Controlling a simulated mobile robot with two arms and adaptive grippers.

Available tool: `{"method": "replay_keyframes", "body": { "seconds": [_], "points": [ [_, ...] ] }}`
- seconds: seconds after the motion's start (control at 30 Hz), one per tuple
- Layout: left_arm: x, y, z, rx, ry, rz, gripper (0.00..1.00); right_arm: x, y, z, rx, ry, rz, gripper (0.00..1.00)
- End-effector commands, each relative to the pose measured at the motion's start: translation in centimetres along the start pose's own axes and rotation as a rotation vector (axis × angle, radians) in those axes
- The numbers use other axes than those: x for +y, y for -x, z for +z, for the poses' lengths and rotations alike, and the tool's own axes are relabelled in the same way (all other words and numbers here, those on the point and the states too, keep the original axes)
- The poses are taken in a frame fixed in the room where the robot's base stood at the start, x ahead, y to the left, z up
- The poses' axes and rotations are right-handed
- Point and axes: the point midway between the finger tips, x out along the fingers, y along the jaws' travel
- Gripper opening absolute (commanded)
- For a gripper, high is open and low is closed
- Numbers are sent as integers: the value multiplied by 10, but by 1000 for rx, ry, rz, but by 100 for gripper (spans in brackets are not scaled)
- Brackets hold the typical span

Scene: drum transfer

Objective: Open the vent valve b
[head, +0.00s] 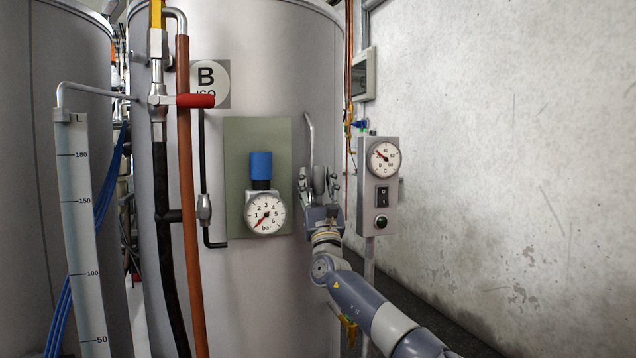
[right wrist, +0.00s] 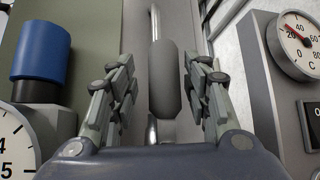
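My right gripper (head: 318,184) is raised in front of tank B (head: 270,60), just right of the green panel. In the right wrist view its two fingers (right wrist: 156,92) are spread. A grey rounded grip (right wrist: 165,80) on a metal rod stands upright between them, with a gap on both sides. The bent rod (head: 309,130) rises above the gripper in the head view; its lower part is hidden there. A red-handled lever (head: 195,100) sits on the piping beside the "B" sign (head: 209,76). I cannot tell which fitting is the vent valve. My left gripper is not in view.
A green panel (head: 238,145) carries a blue knob (head: 261,165) and a bar gauge (head: 265,213) left of my gripper. A grey box (head: 371,221) with a temperature gauge (head: 384,159) stands close on the right. Pipes and a level scale (head: 81,180) are at left.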

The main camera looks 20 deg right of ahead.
Motion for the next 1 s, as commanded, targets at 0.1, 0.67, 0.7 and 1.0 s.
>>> {"method": "replay_keyframes", "body": {
  "seconds": [0.1,0.67,0.7,1.0],
  "points": [
    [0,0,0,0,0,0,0,-1,-1,1,-2,0,-2,45],
    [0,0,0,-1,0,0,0,-2,42,0,-1,-2,-1,45],
    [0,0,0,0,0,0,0,-2,48,1,-1,-1,-1,45],
    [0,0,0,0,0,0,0,-1,94,0,0,-2,-1,45]
  ]
}}
